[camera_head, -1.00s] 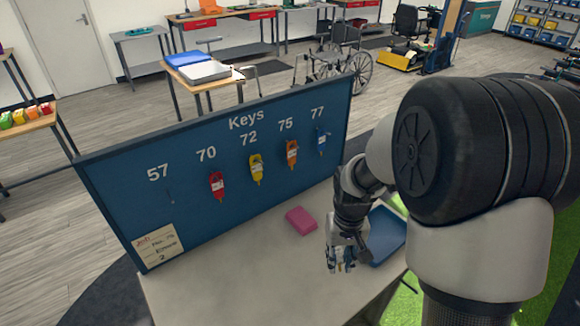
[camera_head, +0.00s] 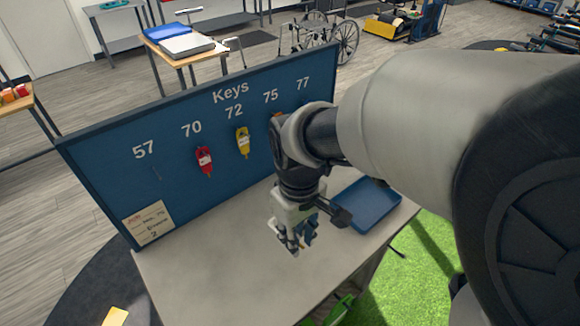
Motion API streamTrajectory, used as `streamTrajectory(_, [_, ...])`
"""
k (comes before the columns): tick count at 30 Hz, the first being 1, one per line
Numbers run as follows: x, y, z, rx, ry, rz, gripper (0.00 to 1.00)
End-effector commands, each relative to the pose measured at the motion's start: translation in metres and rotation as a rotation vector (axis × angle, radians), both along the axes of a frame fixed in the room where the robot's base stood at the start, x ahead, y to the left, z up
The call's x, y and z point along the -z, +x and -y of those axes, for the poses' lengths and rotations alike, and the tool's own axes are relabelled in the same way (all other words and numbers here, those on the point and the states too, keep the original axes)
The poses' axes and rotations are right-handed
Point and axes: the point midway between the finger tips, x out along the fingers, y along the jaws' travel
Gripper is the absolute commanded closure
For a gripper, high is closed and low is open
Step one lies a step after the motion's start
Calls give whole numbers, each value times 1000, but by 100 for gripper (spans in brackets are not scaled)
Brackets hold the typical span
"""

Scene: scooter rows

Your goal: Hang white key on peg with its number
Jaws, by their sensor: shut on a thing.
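The blue key board (camera_head: 110,190) carries the white numbers 57, 70, 72, 75 and 77. The peg under 57 (camera_head: 157,173) is bare. A red key (camera_head: 204,161) hangs under 70 and a yellow key (camera_head: 242,142) under 72. My arm covers most of the places under 75 and 77. My gripper (camera_head: 293,247) points down over the table, in front of the board and left of the blue tray. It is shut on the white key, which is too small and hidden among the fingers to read.
The blue tray (camera_head: 368,206) looks empty on the pale table (camera_head: 215,275). A paper note (camera_head: 149,222) is on the board's lower left. The table left of my gripper is clear. A side table with a blue and a grey box stands behind the board.

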Motion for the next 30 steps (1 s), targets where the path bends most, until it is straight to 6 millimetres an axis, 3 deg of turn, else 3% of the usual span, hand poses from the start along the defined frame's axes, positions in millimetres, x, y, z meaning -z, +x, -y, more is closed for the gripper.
streamTrajectory(4, [4,0,0,2,-1,-1,93])
streamTrajectory(7, [20,-1,0,2,-1,-4,93])
streamTrajectory(21, [141,0,1,3,-1,-3,93])
streamTrajectory(30, [165,0,0,3,-1,-1,93])
